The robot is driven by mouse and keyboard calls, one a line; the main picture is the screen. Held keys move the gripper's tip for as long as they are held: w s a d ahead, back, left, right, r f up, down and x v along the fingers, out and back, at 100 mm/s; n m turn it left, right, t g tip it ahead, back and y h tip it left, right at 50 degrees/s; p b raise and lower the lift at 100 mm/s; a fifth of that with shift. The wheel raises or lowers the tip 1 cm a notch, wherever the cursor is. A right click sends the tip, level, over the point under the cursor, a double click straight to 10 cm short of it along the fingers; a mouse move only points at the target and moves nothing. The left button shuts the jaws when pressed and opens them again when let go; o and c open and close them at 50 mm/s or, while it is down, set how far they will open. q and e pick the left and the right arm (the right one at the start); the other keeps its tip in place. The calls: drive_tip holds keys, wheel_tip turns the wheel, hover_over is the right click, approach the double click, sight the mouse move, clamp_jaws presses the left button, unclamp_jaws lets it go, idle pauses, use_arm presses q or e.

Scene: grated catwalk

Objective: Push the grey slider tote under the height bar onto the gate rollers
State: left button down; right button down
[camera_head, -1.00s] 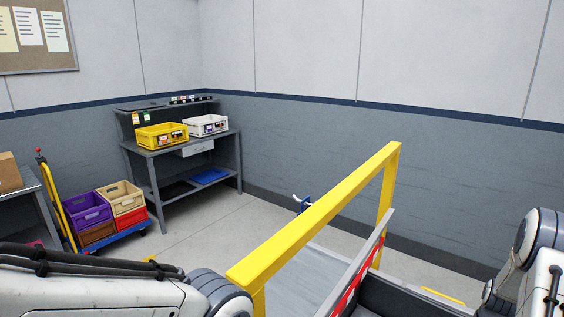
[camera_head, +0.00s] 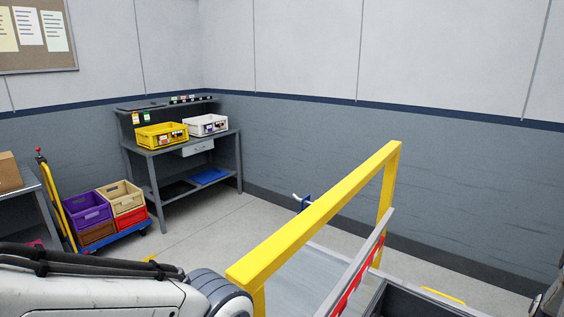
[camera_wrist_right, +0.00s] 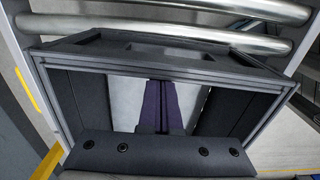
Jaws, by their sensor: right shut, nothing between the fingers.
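The dark grey slider tote (camera_head: 425,300) shows only partly at the bottom edge of the head view, right of a rail with red markings. The yellow height bar (camera_head: 320,212) runs diagonally across the picture, left of the tote. In the right wrist view the tote's open frame and walls (camera_wrist_right: 62,92) fill the middle. Metal rollers (camera_wrist_right: 185,32) lie across the top, beyond the tote's far rim. My right gripper (camera_wrist_right: 156,84) is shut and empty, its fingers seen against the tote's opening; contact cannot be told. My left gripper is out of view.
A grey workbench (camera_head: 163,152) holds a yellow crate (camera_head: 160,137) and a white crate (camera_head: 207,126). A blue trolley (camera_head: 130,238) with several stacked crates stands at left. Open floor lies between them and the yellow bar.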

drive_tip(key=shift+s+d, duration=0.75)
drive_tip(key=shift+d, duration=0.2)
idle(0.6)
wheel_tip(320, 180, up, 8)
drive_tip(key=p, duration=0.5)
idle(0.4)
